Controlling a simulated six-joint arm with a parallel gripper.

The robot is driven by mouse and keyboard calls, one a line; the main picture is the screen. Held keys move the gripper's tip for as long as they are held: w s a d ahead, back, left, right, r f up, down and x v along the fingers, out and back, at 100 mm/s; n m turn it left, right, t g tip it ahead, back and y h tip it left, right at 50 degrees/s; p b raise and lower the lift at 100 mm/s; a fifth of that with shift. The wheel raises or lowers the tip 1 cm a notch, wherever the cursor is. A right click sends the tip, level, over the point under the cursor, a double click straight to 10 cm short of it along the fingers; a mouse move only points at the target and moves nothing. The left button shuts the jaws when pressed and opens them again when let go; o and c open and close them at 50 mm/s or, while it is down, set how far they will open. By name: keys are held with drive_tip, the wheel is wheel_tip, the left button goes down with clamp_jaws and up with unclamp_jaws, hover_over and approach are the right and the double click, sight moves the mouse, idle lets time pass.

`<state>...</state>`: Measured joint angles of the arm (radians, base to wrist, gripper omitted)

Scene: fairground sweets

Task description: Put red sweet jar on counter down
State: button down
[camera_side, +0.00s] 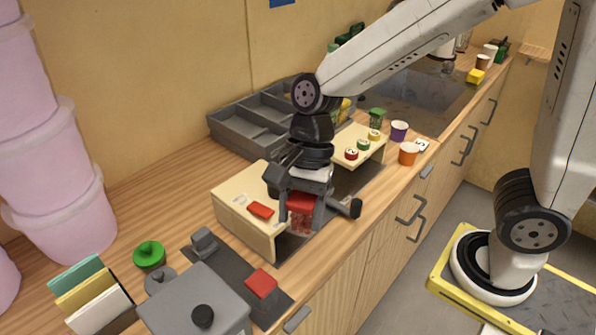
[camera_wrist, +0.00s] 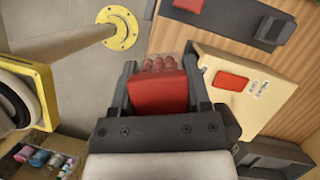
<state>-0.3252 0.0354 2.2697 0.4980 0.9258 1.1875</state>
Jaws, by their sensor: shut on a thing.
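The red sweet jar (camera_wrist: 158,94) has a red lid and a clear body with red sweets inside. In the side view the jar (camera_side: 301,203) is upright between the fingers of my gripper (camera_side: 301,212), which is shut on it at the lid. It is over or on a dark mat on the wooden counter (camera_side: 150,210); I cannot tell whether its base touches. In the wrist view my gripper (camera_wrist: 158,85) has a finger on each side of the red lid.
A cream box (camera_side: 232,207) with a red patch stands just left of the jar. A grey tray (camera_side: 236,128) lies behind. A cream stand (camera_side: 362,141) with coloured buttons is to the right. A grey lidded bin (camera_side: 195,300) stands in front left. The counter's front edge is close.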

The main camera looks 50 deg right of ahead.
drive_tip(key=shift+w+d+r+n+g, duration=0.1)
drive_tip(key=shift+w+d+n+g, duration=0.1)
drive_tip(key=shift+d+n, duration=0.3)
drive_tip(key=shift+w+d+r+n+g, duration=0.1)
drive_tip(key=shift+w+d+n+g, duration=0.15)
drive_tip(key=shift+n, duration=0.45)
drive_tip(key=w+d+r+n+t+h, duration=0.1)
drive_tip(key=d+r+n+h, duration=0.3)
drive_tip(key=d+n, duration=0.8)
drive_tip(key=w+d+r+n+t+h, duration=0.1)
drive_tip(key=w+d+r+n+h, duration=0.2)
drive_tip(key=d+n, duration=0.8)
drive_tip(key=shift+w+d+r+n+t+h, duration=0.3)
drive_tip(key=shift+r+n+h, duration=0.5)
drive_tip(key=shift+n, duration=2.3)
drive_tip(key=shift+f, duration=0.1)
drive_tip(key=w+d+f, duration=0.1)
drive_tip(key=w+f, duration=0.1)
drive_tip(key=w, duration=0.2)
drive_tip(key=w+f, duration=0.3)
drive_tip(key=w, duration=0.1)
drive_tip(key=w+d+f, duration=0.1)
drive_tip(key=w+f, duration=0.2)
drive_tip(key=w, duration=0.1)
drive_tip(key=shift+d, duration=0.3)
drive_tip(key=shift+w+d+f, duration=0.1)
drive_tip(key=shift+w+f, duration=0.4)
drive_tip(key=shift+f, duration=0.15)
drive_tip(key=shift+f, duration=0.1)
